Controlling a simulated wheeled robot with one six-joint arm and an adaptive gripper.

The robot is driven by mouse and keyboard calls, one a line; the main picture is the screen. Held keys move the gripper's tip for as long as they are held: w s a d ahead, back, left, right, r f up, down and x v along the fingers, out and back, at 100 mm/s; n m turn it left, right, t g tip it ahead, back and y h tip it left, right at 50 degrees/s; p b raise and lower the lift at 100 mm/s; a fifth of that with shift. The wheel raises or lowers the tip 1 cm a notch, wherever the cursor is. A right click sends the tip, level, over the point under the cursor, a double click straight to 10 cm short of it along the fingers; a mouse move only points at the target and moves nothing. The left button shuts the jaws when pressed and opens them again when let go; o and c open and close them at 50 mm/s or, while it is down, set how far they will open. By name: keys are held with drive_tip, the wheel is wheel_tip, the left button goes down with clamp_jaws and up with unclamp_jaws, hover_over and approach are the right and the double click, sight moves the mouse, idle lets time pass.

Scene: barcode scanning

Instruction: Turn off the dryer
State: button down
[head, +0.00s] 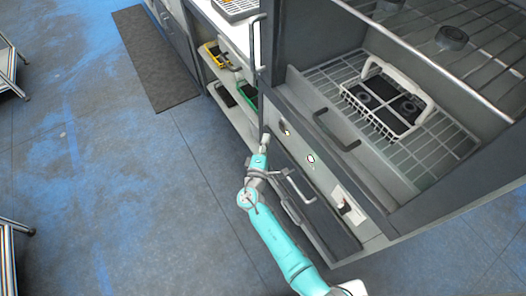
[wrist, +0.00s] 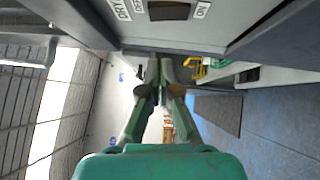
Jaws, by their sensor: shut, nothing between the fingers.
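The dryer (head: 385,190) is a large grey cabinet at the right of the head view. Its front panel carries a small dark control (head: 285,129), a round red-and-white mark (head: 311,159) and a white plate with a dark part (head: 346,207). In the wrist view a labelled panel with a dark rectangular part (wrist: 168,11) lies at the top edge; DRY and ON can be read. My gripper (head: 265,138) is beside the dryer's front left corner, shut and empty. In the wrist view its green fingers (wrist: 158,88) meet below the panel, apart from the dark part.
A wire rack with a tray (head: 385,100) sits in the open cabinet. A dark mat (head: 153,58) lies on the blue-grey floor, which is mostly clear.

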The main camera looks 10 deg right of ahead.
drive_tip(key=shift+w+d+r, duration=0.1)
drive_tip(key=shift+w+d, duration=0.35)
drive_tip(key=shift+d, duration=0.3)
drive_tip(key=shift+w+d+r, duration=0.15)
drive_tip(key=shift+w+d, duration=0.3)
drive_tip(key=shift+d, duration=0.25)
drive_tip(key=shift+w+d+r, duration=0.1)
drive_tip(key=shift+w+d, duration=0.35)
drive_tip(key=shift+d, duration=0.3)
drive_tip(key=shift+d, duration=0.1)
drive_tip(key=shift+d+r, duration=0.1)
drive_tip(key=shift+d, duration=0.05)
drive_tip(key=s+a+r, duration=0.1)
drive_tip(key=s+a, duration=0.7)
drive_tip(key=s, duration=0.2)
drive_tip(key=shift+a+r, duration=0.25)
